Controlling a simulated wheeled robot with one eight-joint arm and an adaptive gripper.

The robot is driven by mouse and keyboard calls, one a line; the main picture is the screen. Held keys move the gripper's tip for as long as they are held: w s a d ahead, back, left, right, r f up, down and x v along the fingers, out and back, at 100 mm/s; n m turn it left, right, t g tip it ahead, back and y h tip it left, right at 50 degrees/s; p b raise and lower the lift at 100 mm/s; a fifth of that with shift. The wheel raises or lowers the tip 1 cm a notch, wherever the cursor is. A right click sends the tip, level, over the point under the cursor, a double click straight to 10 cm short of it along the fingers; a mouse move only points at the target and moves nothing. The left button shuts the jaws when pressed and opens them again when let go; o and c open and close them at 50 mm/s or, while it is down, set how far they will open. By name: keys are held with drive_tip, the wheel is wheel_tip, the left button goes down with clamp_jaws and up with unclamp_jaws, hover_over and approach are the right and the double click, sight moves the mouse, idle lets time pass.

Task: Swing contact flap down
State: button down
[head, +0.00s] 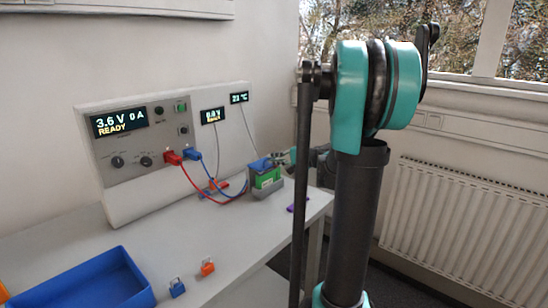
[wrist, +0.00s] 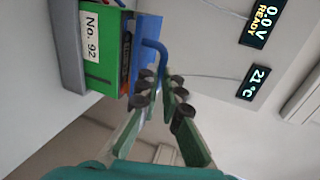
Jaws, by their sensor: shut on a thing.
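A green battery (head: 268,178) sits in a grey holder (head: 266,190) on the bench, below the small displays. It also shows in the wrist view (wrist: 103,55), with a "No. 92" label. The blue contact flap (head: 259,163) is at the top of the battery; its blue body shows in the wrist view (wrist: 149,28). A bent blue handle (wrist: 155,46) runs from it between my fingertips. My gripper (head: 283,158) is at the battery's upper right, and its fingers (wrist: 163,88) are closed on this handle. I cannot tell the flap's exact angle.
A cycler (head: 165,140) reading 3.6 V, READY stands at the left. Red (head: 190,176) and blue (head: 203,170) cables run from it towards the holder. A blue tray (head: 95,285), small blue (head: 177,289) and orange (head: 208,267) items lie in front.

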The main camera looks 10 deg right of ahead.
drive_tip(key=shift+s+f, duration=0.1)
drive_tip(key=shift+f, duration=0.15)
drive_tip(key=c, duration=1.9)
unclamp_jaws()
drive_tip(key=v, duration=1.2)
